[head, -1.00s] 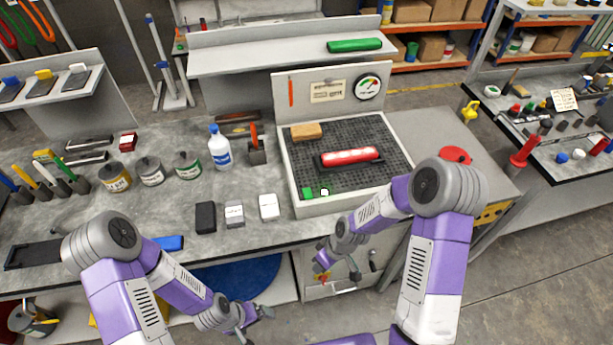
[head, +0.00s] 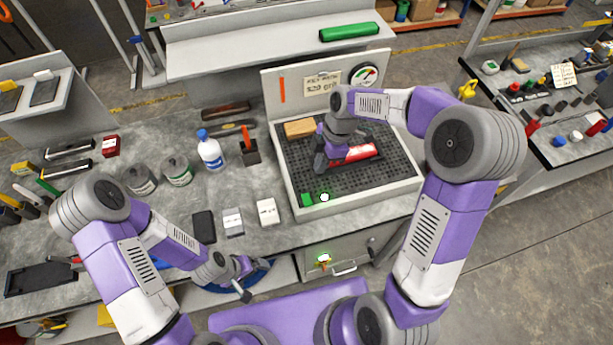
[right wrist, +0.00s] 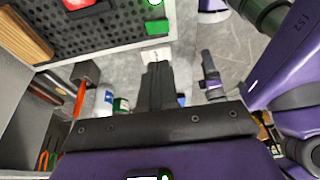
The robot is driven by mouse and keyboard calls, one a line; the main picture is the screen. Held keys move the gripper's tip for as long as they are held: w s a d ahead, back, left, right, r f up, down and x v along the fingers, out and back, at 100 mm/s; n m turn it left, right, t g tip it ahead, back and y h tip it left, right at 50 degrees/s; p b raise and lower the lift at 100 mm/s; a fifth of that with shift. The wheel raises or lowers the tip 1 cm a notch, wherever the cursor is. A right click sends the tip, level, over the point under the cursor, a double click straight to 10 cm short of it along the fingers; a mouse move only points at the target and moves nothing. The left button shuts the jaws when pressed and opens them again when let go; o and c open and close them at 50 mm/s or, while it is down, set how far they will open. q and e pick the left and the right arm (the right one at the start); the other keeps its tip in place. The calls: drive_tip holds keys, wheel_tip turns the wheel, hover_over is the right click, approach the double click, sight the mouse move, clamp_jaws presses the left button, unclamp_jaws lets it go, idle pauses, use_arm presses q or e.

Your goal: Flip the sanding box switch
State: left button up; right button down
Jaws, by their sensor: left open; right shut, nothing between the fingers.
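The sanding box (head: 375,198) is a grey tray with a black perforated bed and an upright back panel. My right gripper (head: 319,166) is shut and empty, above the bed near the red block (head: 355,154). Its closed fingers (right wrist: 158,82) point toward the box's front. My left gripper (head: 252,283) is open and empty before the bench.
A wooden block (head: 299,128) lies on the bed, and a gauge (head: 364,75) is on the back panel. A white bottle (head: 210,152) and several small blocks stand left of the box.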

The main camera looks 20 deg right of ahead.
drive_tip(key=p, duration=0.1)
approach(308, 202)
drive_tip(key=x, duration=0.5)
drive_tip(key=shift+a, duration=0.2)
use_arm(q)
drive_tip(key=shift+s+r, duration=0.2)
drive_tip(key=shift+r, duration=0.4)
use_arm(e)
drive_tip(key=shift+f, duration=0.75)
